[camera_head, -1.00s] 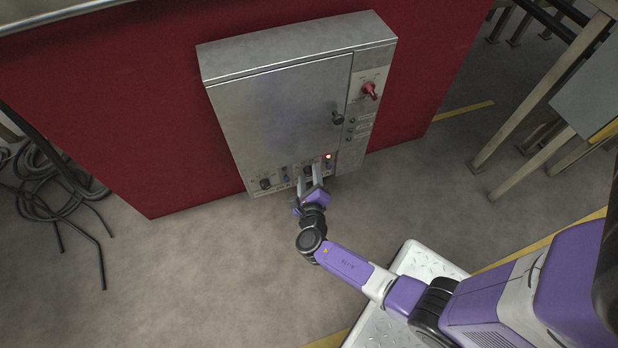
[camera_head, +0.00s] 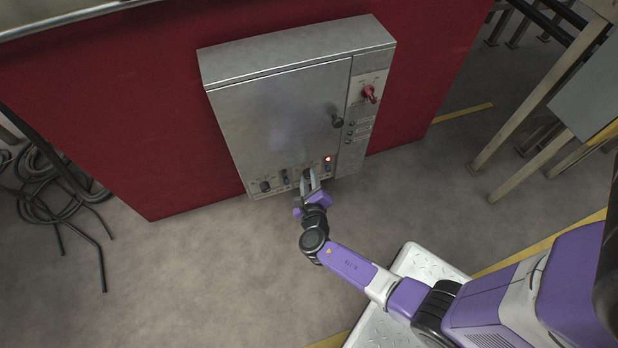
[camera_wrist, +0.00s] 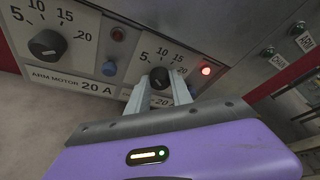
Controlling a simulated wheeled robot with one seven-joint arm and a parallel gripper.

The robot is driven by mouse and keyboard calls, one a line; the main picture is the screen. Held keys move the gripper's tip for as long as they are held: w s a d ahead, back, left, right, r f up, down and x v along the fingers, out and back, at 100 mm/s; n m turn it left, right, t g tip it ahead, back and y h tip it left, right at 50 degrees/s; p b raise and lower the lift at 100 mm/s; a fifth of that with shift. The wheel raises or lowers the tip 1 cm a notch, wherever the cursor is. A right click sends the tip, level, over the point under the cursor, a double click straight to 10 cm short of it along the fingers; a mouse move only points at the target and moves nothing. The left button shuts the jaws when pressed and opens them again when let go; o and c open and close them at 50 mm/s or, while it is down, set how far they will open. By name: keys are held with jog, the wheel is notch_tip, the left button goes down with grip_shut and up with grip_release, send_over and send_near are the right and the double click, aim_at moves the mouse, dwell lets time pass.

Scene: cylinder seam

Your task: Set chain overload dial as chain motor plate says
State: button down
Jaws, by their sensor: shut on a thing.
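In the wrist view, my gripper (camera_wrist: 157,90) is shut on the black knob (camera_wrist: 159,77) of the right overload dial, one finger on each side. That dial's scale shows 5, 10, 15 and 20; I cannot make out where its knob points. In the head view, my gripper (camera_head: 308,181) is at the lower edge of the grey cabinet (camera_head: 280,115).
A red lamp (camera_wrist: 206,70) is lit right of the held dial. A dark red lamp (camera_wrist: 118,34) and a blue button (camera_wrist: 109,68) sit between the dials. A red switch (camera_head: 369,93) and a black door handle (camera_head: 337,121) stick out of the cabinet. Hoses (camera_head: 50,185) lie left.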

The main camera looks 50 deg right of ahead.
jog(key=shift+s+r+m+y+p, duration=0.1)
jog(key=shift+m+y+p, duration=0.25)
jog(key=shift+m+y, duration=0.4)
jog(key=shift+s+d+f+m+t+y+b, duration=0.1)
jog(key=shift+d+m+t+y+b, duration=0.1)
jog(key=shift+m+t+y+b, duration=1.4)
jog(key=shift+s+d+f+m+t+y+b, duration=0.15)
jog(key=shift+m+t+y+b, duration=0.4)
jog(key=shift+m+b, duration=2.1)
jog(key=shift+s+d+f+m+t+y+b, duration=0.15)
jog(key=shift+m+t+y+b, duration=0.95)
jog(key=shift+m, duration=1.9)
jog(key=shift+w+t+h, duration=0.1)
jog(key=shift+t+h, duration=0.15)
jog(key=shift+h, duration=0.05)
jog(key=c, duration=1.1)
grip_release()
jog(key=shift+c, duration=0.2)
jog(key=p+v, duration=0.2)
jog(key=v, duration=0.5)
jog(key=shift+s, duration=0.45)
jog(key=shift+r, duration=0.1)
